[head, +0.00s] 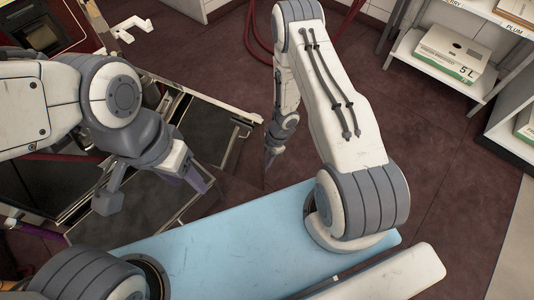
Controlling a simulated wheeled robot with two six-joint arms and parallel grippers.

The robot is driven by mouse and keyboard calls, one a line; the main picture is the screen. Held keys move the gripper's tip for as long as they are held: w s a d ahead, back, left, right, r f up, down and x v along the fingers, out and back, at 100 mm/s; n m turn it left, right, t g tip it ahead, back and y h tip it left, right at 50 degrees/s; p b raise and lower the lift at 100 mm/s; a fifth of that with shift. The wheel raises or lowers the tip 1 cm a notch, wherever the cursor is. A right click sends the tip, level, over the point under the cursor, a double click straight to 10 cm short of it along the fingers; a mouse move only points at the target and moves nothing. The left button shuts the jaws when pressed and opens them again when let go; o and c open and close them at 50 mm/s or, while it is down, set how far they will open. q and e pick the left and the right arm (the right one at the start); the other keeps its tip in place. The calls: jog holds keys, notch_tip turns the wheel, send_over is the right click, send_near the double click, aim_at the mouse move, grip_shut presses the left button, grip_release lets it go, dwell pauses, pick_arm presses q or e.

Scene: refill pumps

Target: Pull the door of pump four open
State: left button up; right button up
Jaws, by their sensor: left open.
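A dark red pump cabinet (90,45) with a small dark screen stands at the upper left, partly behind my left arm. A metal-framed dark panel structure (228,142) extends from it across the left middle. I cannot tell whether it is the door of pump four, and no number is readable. My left gripper (152,188) is open, over the dark panels, with its fingers spread apart; I cannot tell whether it touches them. My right gripper (270,156) points down over the floor, right of the frame; its finger gap is too small to judge.
A white bracket (130,28) juts out beside the cabinet. Red hoses (258,35) hang at the top middle. A shelf (415,60) with a 5 L box (450,52) stands at the upper right. Brown tiled floor (435,160) lies clear between the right arm and shelf.

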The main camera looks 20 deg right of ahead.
jog(key=p+v, duration=0.2)
jog(key=v, duration=0.5)
dwell(0.4)
